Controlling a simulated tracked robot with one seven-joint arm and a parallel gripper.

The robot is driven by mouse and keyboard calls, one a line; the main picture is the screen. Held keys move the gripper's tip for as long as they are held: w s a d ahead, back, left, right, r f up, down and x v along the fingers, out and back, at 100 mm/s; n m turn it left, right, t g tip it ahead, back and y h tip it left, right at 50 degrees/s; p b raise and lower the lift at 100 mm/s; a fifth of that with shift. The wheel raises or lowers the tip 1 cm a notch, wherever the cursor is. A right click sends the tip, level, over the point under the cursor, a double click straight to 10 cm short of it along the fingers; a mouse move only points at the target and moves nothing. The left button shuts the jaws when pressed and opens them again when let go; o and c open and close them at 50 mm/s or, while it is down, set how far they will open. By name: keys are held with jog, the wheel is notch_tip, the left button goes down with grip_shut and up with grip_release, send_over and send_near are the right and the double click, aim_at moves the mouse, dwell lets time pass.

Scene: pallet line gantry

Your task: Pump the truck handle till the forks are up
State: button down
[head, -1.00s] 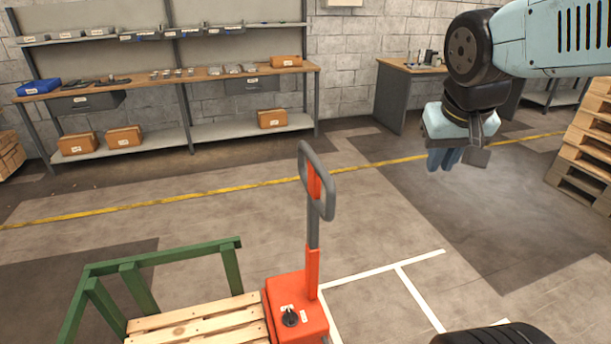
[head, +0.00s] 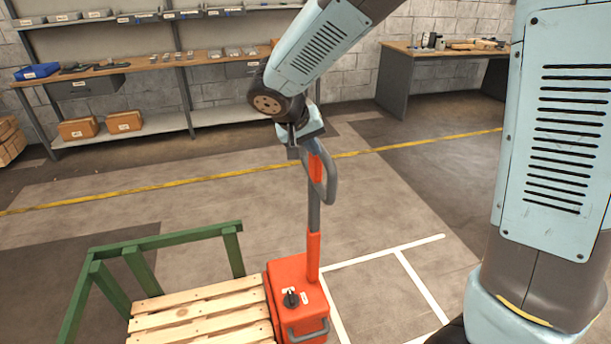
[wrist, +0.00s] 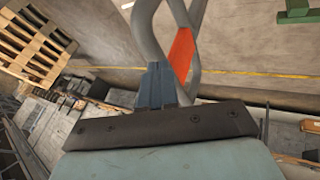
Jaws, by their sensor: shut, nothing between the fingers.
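The orange pallet truck (head: 297,290) stands at the lower middle of the head view. Its handle (head: 313,213) rises nearly upright from the orange body and ends in a grey loop with a red middle bar. My gripper (head: 314,147) is at the top of the loop, its blue fingers shut. In the wrist view, the fingers (wrist: 156,84) are together and empty just beside the loop (wrist: 144,35) and its red bar (wrist: 181,50). I cannot tell whether they touch it. The forks are not visible; a wooden pallet (head: 195,312) is in front of the truck body.
A green frame (head: 160,239) stands around the pallet at the left. A workbench with shelves (head: 150,70) and a desk (head: 395,95) line the back wall. The floor between the yellow line (head: 120,202) and the truck is clear.

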jog(key=w+a+f+t, duration=0.1)
jog(key=a+f, duration=0.5)
jog(key=a, duration=0.3)
send_near(311, 180)
notch_tip(311, 180, down, 4)
jog(key=a, duration=0.2)
jog(key=shift+n, duration=0.4)
jog(key=shift+w+d, duration=0.6)
jog(key=shift+d, duration=0.35)
jog(key=shift+w+d, duration=0.6)
jog(key=shift+d, duration=0.35)
